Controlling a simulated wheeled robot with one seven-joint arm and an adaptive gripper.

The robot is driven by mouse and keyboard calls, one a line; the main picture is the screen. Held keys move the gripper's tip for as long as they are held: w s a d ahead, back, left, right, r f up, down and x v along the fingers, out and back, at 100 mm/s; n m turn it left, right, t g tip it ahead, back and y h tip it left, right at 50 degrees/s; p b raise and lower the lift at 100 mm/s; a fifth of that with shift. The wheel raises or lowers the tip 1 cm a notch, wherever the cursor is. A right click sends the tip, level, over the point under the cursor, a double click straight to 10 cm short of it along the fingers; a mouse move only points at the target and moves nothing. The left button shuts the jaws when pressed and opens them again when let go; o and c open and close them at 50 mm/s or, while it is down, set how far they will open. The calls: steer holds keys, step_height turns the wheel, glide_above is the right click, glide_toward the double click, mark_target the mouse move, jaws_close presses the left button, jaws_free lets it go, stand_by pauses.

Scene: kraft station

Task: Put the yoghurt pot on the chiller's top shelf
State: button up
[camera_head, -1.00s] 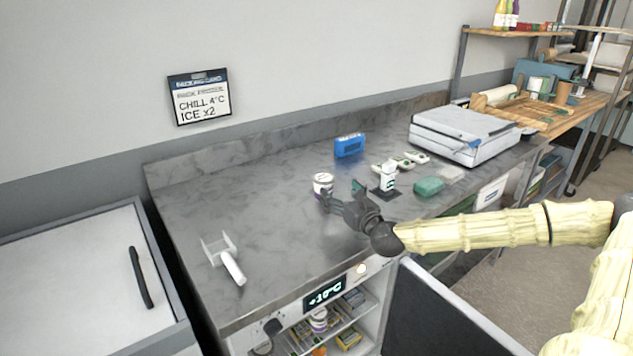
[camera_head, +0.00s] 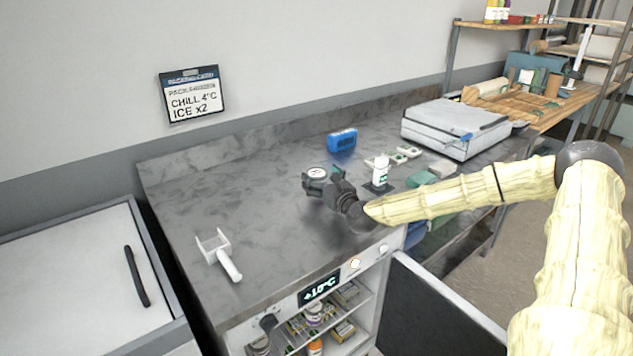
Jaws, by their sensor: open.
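The yoghurt pot (camera_head: 317,172) is a small white pot with a dark-rimmed lid, standing on the grey counter (camera_head: 215,285). My gripper (camera_head: 313,188) is open beside it, with its fingers at the pot. They hide most of the pot's body, and I cannot tell whether they touch it. The chiller (camera_head: 313,312) is under the counter, with a display reading +10°C. Its dark door (camera_head: 435,315) stands open to the right. Several pots and packs are on the shelves inside, seen only in part.
A white scoop-like tool (camera_head: 220,255) lies on the left of the counter. The counter's middle left is clear.

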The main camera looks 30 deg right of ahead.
mark_target(316, 173)
steer(key=shift+w+d+p, duration=0.2)
steer(key=shift+w+p, duration=0.15)
steer(key=shift+w, duration=1.3)
steer(key=shift+c, duration=0.3)
steer(key=c, duration=1)
steer(key=shift+c, duration=0.5)
steer(key=shift+r, duration=0.1)
